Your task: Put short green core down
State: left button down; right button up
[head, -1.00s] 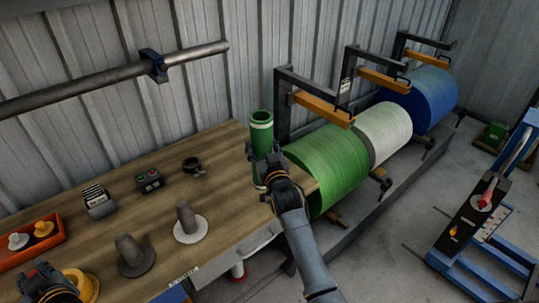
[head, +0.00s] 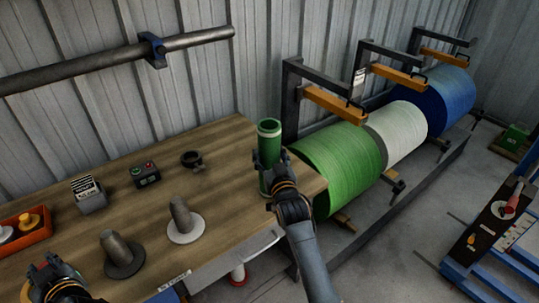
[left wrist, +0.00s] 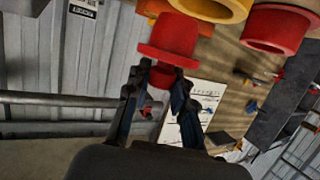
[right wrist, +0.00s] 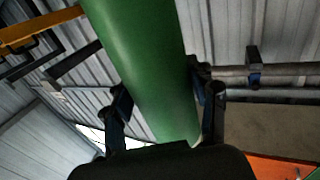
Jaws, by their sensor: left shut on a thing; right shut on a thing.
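The short green core (head: 268,150) is an upright hollow green tube with a pale band near its top, at the right end of the wooden bench (head: 225,150). My right gripper (head: 270,178) is shut around it. The core (right wrist: 145,65) also fills the middle of the right wrist view between the fingers. Its lower end is hidden behind the gripper, so I cannot tell whether it touches the bench. My left gripper (head: 52,278) is low at the left. In the left wrist view it is shut on a red flanged plug (left wrist: 172,38).
Grey (head: 123,255) and white (head: 185,222) bases with upright pegs stand on the bench. A label box (head: 88,197), button box (head: 145,175) and dark ring (head: 193,159) lie behind. An orange tray (head: 30,235) is left. Green (head: 338,165), white and blue rolls stand right.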

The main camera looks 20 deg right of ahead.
jog(key=o, duration=1.5)
jog(key=shift+w+f, duration=0.1)
jog(key=shift+f, duration=0.1)
jog(key=shift+r, duration=0.1)
jog(key=shift+r, duration=0.25)
jog(key=s, duration=1.2)
jog(key=s+a+f+n+g+y, duration=0.1)
jog(key=s+f+g, duration=0.3)
jog(key=f, duration=0.9)
jog(key=s+a+f+n+g+y, duration=0.15)
jog(key=s+f, duration=0.45)
jog(key=f, duration=0.7)
jog(key=s+a+f+g, duration=0.1)
jog(key=s+f+g, duration=0.3)
jog(key=f, duration=0.9)
jog(key=s+d+f+g, duration=0.2)
jog(key=s+f, duration=0.4)
jog(key=s, duration=0.5)
jog(key=s+d+f+g+h, duration=0.1)
jog(key=s+d+f+g, duration=0.2)
jog(key=s, duration=0.9)
jog(key=s+d+f+g, duration=0.2)
jog(key=s+f, duration=0.8)
jog(key=s, duration=0.1)
jog(key=shift+s+d+f+n+g+h+b, duration=0.15)
jog(key=shift+s+n+g+h+b, duration=0.1)
jog(key=shift+s+b, duration=0.15)
